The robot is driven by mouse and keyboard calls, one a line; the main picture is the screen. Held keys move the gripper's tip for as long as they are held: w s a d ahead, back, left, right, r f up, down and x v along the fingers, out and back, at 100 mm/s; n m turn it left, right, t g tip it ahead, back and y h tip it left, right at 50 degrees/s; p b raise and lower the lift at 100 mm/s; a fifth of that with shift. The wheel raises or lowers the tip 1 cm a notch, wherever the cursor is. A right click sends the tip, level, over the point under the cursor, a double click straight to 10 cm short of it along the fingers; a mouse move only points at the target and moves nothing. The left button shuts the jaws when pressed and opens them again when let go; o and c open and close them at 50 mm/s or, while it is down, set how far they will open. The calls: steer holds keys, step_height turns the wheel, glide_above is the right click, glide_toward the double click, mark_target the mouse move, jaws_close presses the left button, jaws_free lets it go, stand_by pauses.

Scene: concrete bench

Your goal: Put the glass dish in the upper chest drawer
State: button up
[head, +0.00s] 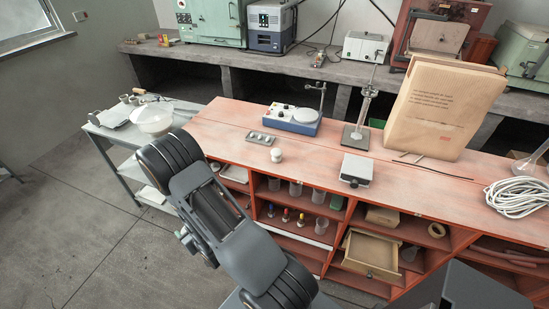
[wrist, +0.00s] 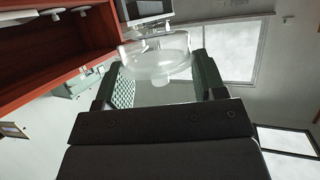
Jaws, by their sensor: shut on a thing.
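In the wrist view, the glass dish (wrist: 157,60) is clear and round. It sits between the two grey-green fingers of my gripper (wrist: 155,85), which is shut on it. In the head view my arm hides most of the gripper, and I cannot make out the held dish with certainty. The red bench (head: 335,165) has open compartments below its top. A pale wooden drawer (head: 372,252) stands pulled out at the lower right of the bench front. I cannot tell from this view whether it is the upper one.
The bench top carries a blue stirrer (head: 292,120), a paper-wrapped package (head: 440,105) and a coiled white cable (head: 518,197). A small box (head: 382,217) sits above the drawer. The left floor is clear.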

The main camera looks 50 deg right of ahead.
steer(key=w+d+r+m+h, duration=0.3)
steer(key=d+r+h, duration=0.1)
steer(key=d+r, duration=0.5)
steer(key=shift+d+r+m+g, duration=0.25)
steer(key=shift+d+m+g, duration=0.05)
steer(key=shift+g, duration=0.1)
steer(key=s+d+r+m+g+h, duration=0.45)
steer(key=d+r, duration=0.25)
steer(key=d, duration=0.2)
steer(key=s+d+r+m+g+h, duration=0.45)
steer(key=d+r+m, duration=0.2)
steer(key=d, duration=0.35)
steer(key=s+f+m+g, duration=0.1)
steer(key=s+m+g, duration=0.3)
steer(key=s, duration=0.4)
steer(key=shift+s+d+f+g, duration=0.15)
steer(key=shift+s+f+g, duration=0.1)
steer(key=shift+g, duration=0.35)
